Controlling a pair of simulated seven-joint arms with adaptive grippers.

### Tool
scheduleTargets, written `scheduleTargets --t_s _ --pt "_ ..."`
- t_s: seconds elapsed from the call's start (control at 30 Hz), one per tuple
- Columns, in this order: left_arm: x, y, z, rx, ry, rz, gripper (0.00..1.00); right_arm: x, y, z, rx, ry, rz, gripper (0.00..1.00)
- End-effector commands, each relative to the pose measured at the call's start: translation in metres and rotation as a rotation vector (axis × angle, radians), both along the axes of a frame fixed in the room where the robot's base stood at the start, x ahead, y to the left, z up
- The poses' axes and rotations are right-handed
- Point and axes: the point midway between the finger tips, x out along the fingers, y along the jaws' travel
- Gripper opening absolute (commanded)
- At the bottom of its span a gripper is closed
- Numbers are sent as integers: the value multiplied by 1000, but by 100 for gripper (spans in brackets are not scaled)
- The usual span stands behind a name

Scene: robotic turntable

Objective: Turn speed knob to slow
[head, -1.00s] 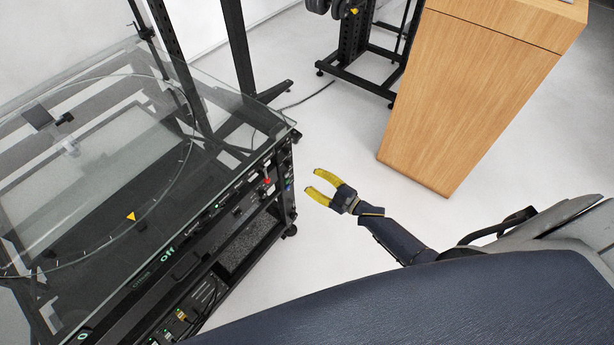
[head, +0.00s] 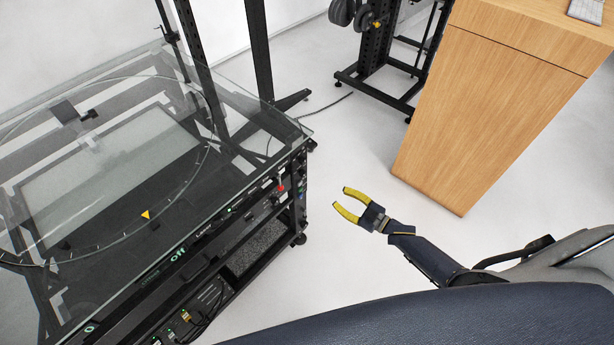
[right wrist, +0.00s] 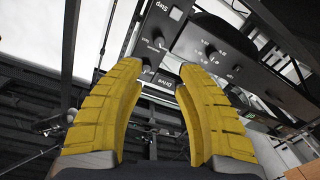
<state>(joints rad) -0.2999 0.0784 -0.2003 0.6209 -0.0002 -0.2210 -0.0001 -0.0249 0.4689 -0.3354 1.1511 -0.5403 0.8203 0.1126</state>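The turntable (head: 110,215) with its clear glass top stands at the left of the head view. Its front control panel (head: 235,212) carries small controls and a red one (head: 281,188) near the right end. My right gripper (head: 345,203) has yellow fingers, is open and empty, and is to the right of the panel, apart from it. My left gripper is not in view.
A wooden desk (head: 480,110) stands at the right, and a black rack (head: 385,60) with round weights is at the back. Black upright posts (head: 258,50) rise behind the turntable. The pale floor around my right gripper is clear.

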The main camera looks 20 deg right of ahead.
Motion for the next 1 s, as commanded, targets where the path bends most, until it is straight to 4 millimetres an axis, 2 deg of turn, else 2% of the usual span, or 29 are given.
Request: scheduleTargets --t_s 0.2,0.47,1.0 --pt "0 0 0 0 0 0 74 -2 0 6 212 119 2 34" --pt "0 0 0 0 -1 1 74 9 8 7 272 153 1 34" --pt "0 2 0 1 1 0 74 87 62 7 269 151 1 34"
